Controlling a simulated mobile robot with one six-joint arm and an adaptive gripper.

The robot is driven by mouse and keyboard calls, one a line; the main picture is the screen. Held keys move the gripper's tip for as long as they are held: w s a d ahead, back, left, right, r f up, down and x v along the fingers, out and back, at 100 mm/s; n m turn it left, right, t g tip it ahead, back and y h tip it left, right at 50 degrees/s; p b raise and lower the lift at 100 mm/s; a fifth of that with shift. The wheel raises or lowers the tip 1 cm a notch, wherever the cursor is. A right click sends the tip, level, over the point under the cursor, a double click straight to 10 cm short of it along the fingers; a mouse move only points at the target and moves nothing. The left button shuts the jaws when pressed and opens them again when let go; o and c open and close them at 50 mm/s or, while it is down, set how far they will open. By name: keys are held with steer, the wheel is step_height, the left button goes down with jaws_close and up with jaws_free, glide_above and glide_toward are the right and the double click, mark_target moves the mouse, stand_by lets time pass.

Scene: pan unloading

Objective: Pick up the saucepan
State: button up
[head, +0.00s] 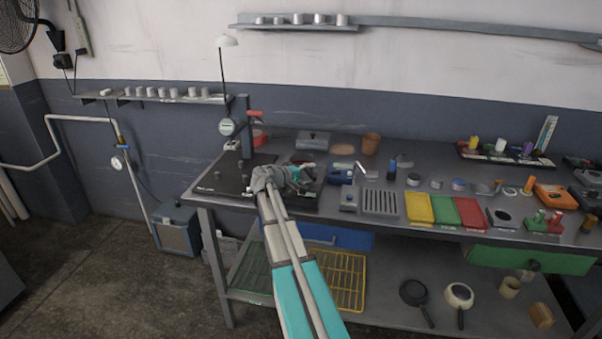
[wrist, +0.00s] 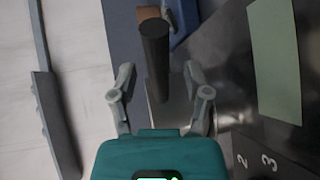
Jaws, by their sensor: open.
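A cream round pan with a dark handle (head: 459,295) and a black pan (head: 414,293) sit on the lower shelf, right of centre. I cannot tell for sure which is the saucepan. My gripper (head: 304,175) is over the left part of the bench top, far from both pans. In the wrist view my gripper (wrist: 158,75) is open, with one finger on each side of a dark, handle-like cylinder (wrist: 155,55). I cannot tell what the cylinder belongs to or whether the fingers touch it. The cylinder is not clear in the head view.
The bench top is crowded: a slotted grey tray (head: 381,203), yellow (head: 418,208), green (head: 444,211) and red (head: 471,213) bins, and a press column (head: 243,125) at the left. A yellow wire rack (head: 344,280) lies on the lower shelf, with bare shelf beside it.

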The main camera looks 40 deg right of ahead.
stand_by(0.3)
jaws_close()
stand_by(0.3)
